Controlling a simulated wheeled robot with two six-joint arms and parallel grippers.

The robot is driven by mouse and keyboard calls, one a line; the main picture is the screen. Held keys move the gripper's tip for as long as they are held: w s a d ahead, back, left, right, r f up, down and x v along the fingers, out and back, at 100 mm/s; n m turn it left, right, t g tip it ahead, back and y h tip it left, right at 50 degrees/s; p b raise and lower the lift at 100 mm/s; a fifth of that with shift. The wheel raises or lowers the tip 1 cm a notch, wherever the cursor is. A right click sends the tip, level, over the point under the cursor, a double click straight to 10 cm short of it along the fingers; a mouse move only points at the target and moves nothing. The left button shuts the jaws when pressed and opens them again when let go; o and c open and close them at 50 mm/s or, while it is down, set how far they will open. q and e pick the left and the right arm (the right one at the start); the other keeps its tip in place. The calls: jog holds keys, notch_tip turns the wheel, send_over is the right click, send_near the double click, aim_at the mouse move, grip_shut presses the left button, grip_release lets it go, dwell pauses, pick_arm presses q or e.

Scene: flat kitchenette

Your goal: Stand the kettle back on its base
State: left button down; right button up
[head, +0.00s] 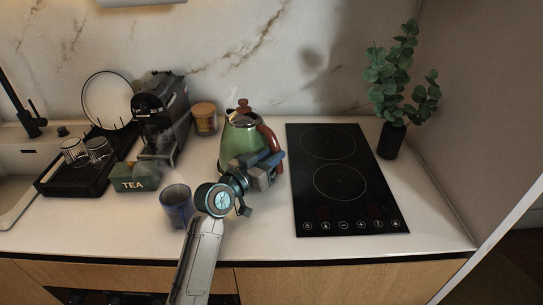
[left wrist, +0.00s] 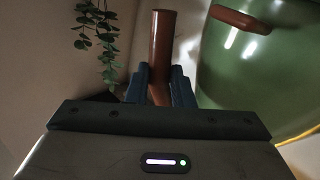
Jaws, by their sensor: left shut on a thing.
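The green kettle (head: 238,145) with a brown handle (head: 267,136) and brown lid knob is at the middle of the counter, left of the hob. It looks about upright. My left gripper (head: 271,166) is shut on the handle, on the kettle's right side. In the left wrist view the brown handle (left wrist: 162,45) runs between the two fingers, and the green kettle body (left wrist: 255,75) fills the right. The kettle's base cannot be made out; my arm and the kettle hide the spot below. I cannot tell whether the kettle touches anything beneath. My right gripper is not in view.
A black hob (head: 342,190) lies right of the kettle, with a potted plant (head: 391,138) beyond. A blue cup (head: 176,207) stands beside my left arm. A green tea box (head: 130,178), coffee machine (head: 160,115) and lidded jar (head: 204,120) are to the left.

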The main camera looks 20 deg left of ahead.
pick_arm(q)
jog(key=shift+f+b, duration=0.15)
jog(key=shift+b, duration=0.15)
jog(key=c, duration=1.5)
grip_release()
jog(key=shift+s, duration=0.1)
jog(key=shift+c, duration=0.2)
jog(key=p+v, duration=0.1)
jog(key=v, duration=1)
jog(key=shift+f, duration=0.15)
